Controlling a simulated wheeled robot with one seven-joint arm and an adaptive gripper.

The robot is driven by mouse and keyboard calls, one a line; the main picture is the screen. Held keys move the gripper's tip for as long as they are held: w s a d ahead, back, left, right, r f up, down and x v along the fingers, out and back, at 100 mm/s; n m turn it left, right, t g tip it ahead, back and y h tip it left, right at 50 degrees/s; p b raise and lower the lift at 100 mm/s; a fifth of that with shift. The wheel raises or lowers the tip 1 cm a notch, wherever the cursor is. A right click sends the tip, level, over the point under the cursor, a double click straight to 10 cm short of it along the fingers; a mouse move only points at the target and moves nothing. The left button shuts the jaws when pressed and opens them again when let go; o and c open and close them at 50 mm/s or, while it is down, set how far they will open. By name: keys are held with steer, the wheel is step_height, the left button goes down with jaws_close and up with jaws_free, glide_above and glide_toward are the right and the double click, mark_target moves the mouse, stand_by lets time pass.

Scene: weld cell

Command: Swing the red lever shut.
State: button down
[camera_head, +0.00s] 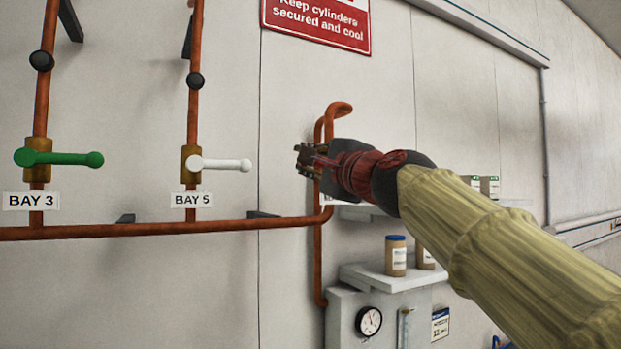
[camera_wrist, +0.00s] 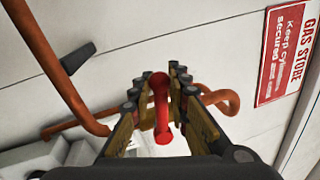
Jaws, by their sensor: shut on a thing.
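The red lever (camera_wrist: 161,105) lies lengthwise between the two fingers of my gripper (camera_wrist: 159,76) in the wrist view, its rounded end pointing back toward the palm. My gripper (camera_head: 301,157) is shut on it. In the head view the gripper is in front of the copper pipe right of the BAY 5 valve. The lever is mostly hidden there by the fingers, and I cannot make out its valve body.
A green lever (camera_head: 62,158) above the BAY 3 label and a white lever (camera_head: 222,164) above the BAY 5 label both point sideways. A horizontal copper pipe (camera_head: 130,228) runs below. A grey cabinet (camera_head: 345,318) with a gauge (camera_head: 369,321) and a jar (camera_head: 396,257) stand lower right.

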steer(key=shift+f+n+b, duration=0.85)
steer(key=shift+n+b, duration=0.45)
steer(key=shift+b, duration=0.25)
steer(key=shift+a+f, duration=0.1)
steer(key=c, duration=1.9)
jaws_free()
